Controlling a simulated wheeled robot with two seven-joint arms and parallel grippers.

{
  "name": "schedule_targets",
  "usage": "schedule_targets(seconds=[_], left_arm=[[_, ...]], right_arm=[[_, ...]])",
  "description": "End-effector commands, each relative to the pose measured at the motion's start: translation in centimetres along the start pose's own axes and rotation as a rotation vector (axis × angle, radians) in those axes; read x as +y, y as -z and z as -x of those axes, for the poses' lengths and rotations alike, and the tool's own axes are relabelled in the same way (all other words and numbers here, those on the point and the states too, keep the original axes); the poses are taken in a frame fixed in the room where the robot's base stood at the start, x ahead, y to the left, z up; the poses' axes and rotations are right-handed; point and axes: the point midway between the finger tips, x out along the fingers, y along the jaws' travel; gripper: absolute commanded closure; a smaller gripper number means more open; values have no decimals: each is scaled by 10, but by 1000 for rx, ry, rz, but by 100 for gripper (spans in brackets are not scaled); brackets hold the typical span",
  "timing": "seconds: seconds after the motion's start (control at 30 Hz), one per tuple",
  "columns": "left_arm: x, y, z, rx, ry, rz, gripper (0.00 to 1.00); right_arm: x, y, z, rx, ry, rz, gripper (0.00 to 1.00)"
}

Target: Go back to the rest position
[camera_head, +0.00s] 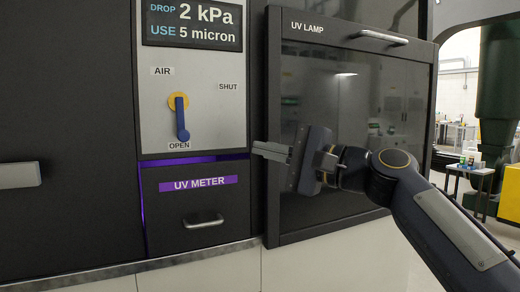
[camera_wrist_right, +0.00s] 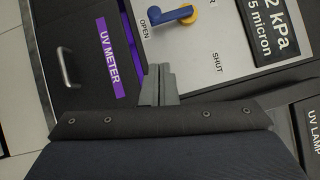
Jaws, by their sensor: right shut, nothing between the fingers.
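My right gripper (camera_head: 272,151) is shut and empty, held in front of the cabinet between the air panel and the UV lamp door. Its closed fingers also show in the right wrist view (camera_wrist_right: 159,86). The blue air lever (camera_head: 182,120) hangs down from its yellow hub, pointing at OPEN. The lever also shows in the right wrist view (camera_wrist_right: 172,15), apart from the fingers. My left gripper is not in view.
The UV lamp door (camera_head: 345,110) with a bar handle (camera_head: 380,37) is closed behind my right arm. The UV METER drawer (camera_head: 200,205) sits below the air panel, with purple light along its edges. A display (camera_head: 193,23) reads 2 kPa. A small table (camera_head: 470,170) stands far right.

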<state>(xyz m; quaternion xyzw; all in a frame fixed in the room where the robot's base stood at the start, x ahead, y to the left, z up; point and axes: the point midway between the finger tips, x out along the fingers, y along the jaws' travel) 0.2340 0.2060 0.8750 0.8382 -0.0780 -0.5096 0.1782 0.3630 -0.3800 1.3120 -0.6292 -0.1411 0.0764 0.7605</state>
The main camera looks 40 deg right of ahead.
Motion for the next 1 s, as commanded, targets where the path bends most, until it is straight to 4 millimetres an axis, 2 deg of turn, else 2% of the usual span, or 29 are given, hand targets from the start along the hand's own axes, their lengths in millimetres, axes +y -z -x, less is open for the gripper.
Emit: schedule_targets(seconds=[0.47,0.57,0.67,0.77,0.8,0.87,0.9,1.0], left_arm=[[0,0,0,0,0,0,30],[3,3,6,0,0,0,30],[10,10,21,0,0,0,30],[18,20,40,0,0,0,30],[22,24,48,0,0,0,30],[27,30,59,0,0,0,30],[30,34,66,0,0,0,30],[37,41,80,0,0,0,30]], right_arm=[[0,0,-1,0,-2,1,100],[10,-6,-4,-6,-42,28,100],[44,-22,-9,-33,-159,115,100],[102,-51,-8,-97,-340,268,100],[128,-64,-4,-137,-420,344,100],[168,-84,6,-204,-534,461,100],[194,-96,15,-253,-605,539,100],[251,-121,44,-383,-759,720,100]])
